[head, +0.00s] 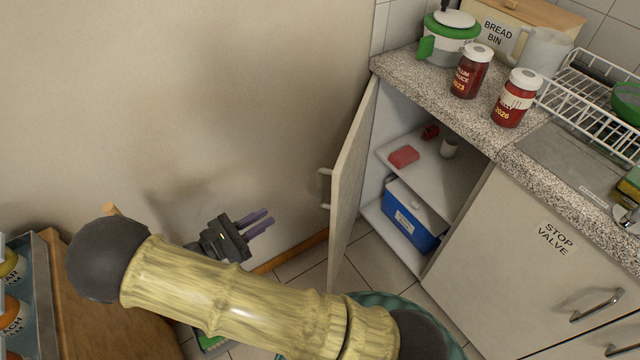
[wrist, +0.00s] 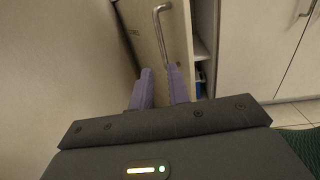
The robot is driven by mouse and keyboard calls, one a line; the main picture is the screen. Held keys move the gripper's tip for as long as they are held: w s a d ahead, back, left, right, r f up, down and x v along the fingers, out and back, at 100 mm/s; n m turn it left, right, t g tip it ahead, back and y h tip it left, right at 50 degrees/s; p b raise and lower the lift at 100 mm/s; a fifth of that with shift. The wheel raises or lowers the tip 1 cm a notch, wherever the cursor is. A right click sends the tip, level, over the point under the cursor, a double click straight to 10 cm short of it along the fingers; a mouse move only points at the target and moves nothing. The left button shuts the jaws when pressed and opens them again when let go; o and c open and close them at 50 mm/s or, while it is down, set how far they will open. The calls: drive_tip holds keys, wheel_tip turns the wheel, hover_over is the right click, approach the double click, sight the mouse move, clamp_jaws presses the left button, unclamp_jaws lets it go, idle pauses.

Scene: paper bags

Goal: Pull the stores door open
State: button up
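A pale cupboard door (head: 352,165) stands wide open, swung out to the left of its cupboard; no label on it can be read. Its metal bar handle (head: 325,188) is on the side facing left. My gripper (head: 262,223) is left of the door and lower than the handle, with two purple fingers pointing right. The fingers are apart with nothing between them. In the wrist view the door (wrist: 147,42) and its curved handle (wrist: 161,28) are ahead of the fingertips (wrist: 160,72), apart from them.
Inside the cupboard are a shelf (head: 445,178), a red item (head: 404,156) and a blue box (head: 408,226). A closed door marked STOP VALVE (head: 510,270) is to the right. Jars (head: 471,72) stand on the counter (head: 420,88). A wall (head: 200,110) is at left.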

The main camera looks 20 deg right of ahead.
drive_tip(key=b, duration=0.1)
hover_over(320, 203)
drive_tip(key=shift+w+d, duration=0.1)
drive_tip(key=shift+w, duration=0.25)
idle(0.3)
clamp_jaws()
